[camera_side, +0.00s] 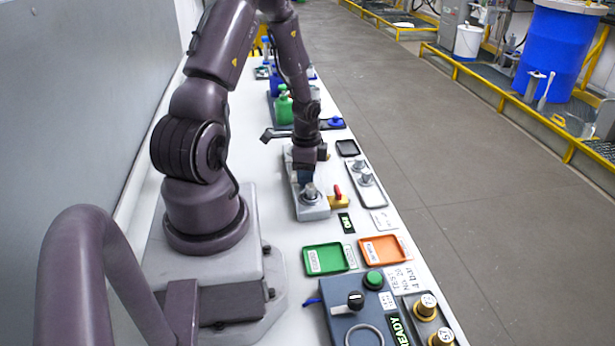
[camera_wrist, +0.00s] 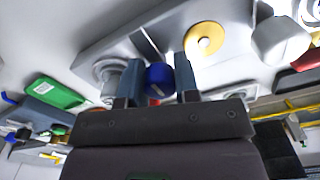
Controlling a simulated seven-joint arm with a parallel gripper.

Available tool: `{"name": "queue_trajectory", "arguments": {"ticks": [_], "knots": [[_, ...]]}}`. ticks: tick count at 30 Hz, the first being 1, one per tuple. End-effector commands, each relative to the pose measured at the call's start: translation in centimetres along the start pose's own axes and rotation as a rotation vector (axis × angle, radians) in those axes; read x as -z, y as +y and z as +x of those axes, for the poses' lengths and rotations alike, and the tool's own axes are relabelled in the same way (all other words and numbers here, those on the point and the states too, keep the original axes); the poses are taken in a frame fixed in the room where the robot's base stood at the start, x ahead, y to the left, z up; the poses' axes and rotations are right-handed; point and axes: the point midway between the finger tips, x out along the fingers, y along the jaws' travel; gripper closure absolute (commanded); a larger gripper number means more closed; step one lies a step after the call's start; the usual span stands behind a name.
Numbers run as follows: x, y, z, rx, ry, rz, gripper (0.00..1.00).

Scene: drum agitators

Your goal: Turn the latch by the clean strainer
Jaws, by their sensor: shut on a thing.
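My gripper (camera_side: 306,178) points down over a long grey plate (camera_side: 312,212) in the side view. In the wrist view my gripper (camera_wrist: 160,75) is shut on a round blue knob (camera_wrist: 157,78), one finger on each side. I cannot tell how far the knob is turned. A silver cylindrical fitting (camera_side: 310,191) stands on the plate's near end. A similar fitting (camera_wrist: 112,80) shows left of the fingers in the wrist view. A yellow disc (camera_wrist: 205,39) lies on the plate beyond the fingers. I cannot tell which fitting is the clean strainer.
A yellow block with a red handle (camera_side: 338,195) stands right of the plate. A tray with two silver fittings (camera_side: 363,182) lies further right. Green (camera_side: 325,259) and orange (camera_side: 383,250) trays and a control box (camera_side: 358,325) are nearer. A green bottle (camera_side: 284,108) stands behind.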

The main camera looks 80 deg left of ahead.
Motion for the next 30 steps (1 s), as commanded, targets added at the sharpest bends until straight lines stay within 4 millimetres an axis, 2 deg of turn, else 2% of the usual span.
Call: {"name": "queue_trajectory", "arguments": {"ticks": [1,2,4,14,30], "knots": [[0.0,0.0,0.0,0.001,0.0,-0.001,0.94],[0.0,0.0,0.0,0.001,0.0,-0.002,0.69],[0.0,0.0,0.0,0.001,0.0,-0.003,0.53],[0.0,0.0,-0.3,0.001,0.0,-0.007,0.53],[0.0,0.0,-5.5,0.002,-0.001,-0.008,0.53]]}}
